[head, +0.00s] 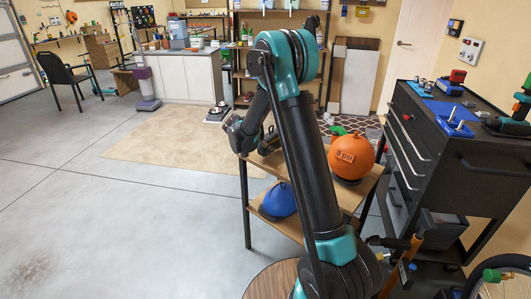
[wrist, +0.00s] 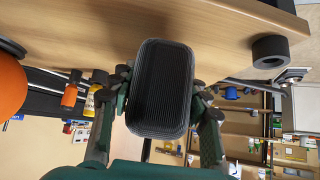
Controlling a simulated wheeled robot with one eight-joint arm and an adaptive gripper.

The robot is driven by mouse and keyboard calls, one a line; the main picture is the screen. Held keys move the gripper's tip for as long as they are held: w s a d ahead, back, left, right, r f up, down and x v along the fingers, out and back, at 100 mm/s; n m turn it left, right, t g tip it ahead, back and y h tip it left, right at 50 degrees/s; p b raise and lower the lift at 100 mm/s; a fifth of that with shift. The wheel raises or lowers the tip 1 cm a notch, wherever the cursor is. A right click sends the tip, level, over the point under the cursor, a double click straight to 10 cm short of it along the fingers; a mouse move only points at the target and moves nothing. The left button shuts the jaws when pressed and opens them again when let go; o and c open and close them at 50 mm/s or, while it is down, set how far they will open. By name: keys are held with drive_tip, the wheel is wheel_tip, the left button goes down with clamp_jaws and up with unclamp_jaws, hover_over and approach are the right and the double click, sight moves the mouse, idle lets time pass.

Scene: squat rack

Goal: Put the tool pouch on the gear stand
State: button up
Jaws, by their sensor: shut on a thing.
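The tool pouch (wrist: 160,95) appears to be the dark, ribbed, rounded block in the middle of the wrist view. My gripper (wrist: 158,85) is shut on it, with a finger on each side. The gear stand is a wooden-topped stand (head: 262,164) with a lower shelf in the head view; a wooden surface (wrist: 100,25), probably its top, fills the upper part of the wrist view. The pouch is close to this surface; I cannot tell whether they touch. In the head view my arm hides much of the stand, and the gripper is small and dark at its left end.
A blue rounded thing (head: 279,200) lies on the shelf below. A dark ring-like thing (wrist: 270,52) shows at the right in the wrist view. A black tool cabinet (head: 460,150) stands close at right.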

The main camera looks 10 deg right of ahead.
wheel_tip(320, 180, down, 3)
drive_tip(key=shift+r, duration=0.2)
drive_tip(key=o, duration=1.1)
